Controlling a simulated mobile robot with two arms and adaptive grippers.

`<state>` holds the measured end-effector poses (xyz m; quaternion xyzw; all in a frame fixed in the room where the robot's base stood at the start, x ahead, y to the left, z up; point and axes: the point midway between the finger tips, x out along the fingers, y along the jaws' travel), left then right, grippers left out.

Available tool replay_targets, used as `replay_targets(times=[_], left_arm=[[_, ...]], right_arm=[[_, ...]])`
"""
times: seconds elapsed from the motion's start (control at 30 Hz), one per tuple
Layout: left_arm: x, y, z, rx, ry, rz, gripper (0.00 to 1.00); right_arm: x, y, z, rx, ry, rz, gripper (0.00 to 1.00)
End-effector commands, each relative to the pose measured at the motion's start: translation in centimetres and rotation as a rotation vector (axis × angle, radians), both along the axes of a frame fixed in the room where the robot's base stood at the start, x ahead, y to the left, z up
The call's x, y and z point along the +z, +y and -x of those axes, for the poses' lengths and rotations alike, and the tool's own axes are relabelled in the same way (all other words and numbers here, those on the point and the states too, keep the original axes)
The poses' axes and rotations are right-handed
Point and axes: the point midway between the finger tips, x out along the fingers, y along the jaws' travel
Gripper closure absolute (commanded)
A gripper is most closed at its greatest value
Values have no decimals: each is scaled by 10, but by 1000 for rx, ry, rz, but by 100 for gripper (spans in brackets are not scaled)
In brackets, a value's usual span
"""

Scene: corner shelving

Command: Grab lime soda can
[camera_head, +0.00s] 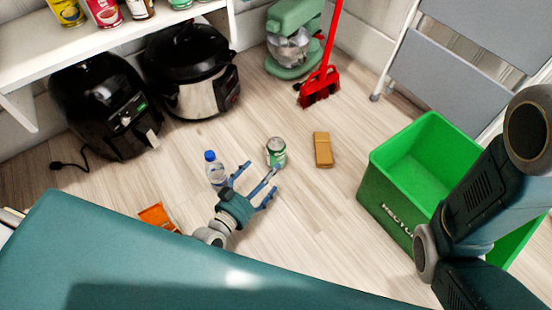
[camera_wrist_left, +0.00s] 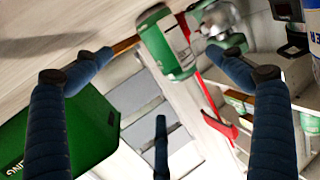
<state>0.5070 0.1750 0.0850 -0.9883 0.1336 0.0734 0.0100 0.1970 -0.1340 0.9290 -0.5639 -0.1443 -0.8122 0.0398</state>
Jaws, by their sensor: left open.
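The lime soda can (camera_head: 276,153), green with a pale label, stands on the wooden floor in the head view. It also shows in the left wrist view (camera_wrist_left: 167,42), at the top between the fingers. My left gripper (camera_head: 263,177) is open and empty, with its fingers pointing toward the can. One fingertip looks very close to the can's lower side; I cannot tell whether they touch. The can is not enclosed. My right gripper is out of view; only part of my right arm shows at the right.
A water bottle (camera_head: 215,170) stands just left of my left gripper. An orange packet (camera_head: 158,217) lies further left. A brown box (camera_head: 322,150) lies right of the can. A green bin (camera_head: 385,195) stands at the right. A red broom (camera_head: 320,85) and mixer (camera_head: 290,45) are behind.

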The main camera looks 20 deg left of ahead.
Motion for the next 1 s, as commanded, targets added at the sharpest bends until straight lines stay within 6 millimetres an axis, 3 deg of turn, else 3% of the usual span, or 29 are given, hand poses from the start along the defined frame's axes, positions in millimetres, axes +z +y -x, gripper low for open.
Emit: replay_targets(times=[0.1, 0.3, 0.63, 0.97, 1.0], left_arm=[[-6, -5, -19, 0, -2, 1, 6], [-7, -8, -33, -1, 0, 0, 6], [-12, -13, -76, -1, -1, 0, 6], [-9, -15, -83, -1, 2, 0, 6], [-9, -15, -83, -1, 2, 0, 12]], right_arm=[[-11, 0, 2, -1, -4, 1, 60], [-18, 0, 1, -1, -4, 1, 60], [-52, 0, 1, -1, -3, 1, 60], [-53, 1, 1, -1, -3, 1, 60], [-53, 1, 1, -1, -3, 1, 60]])
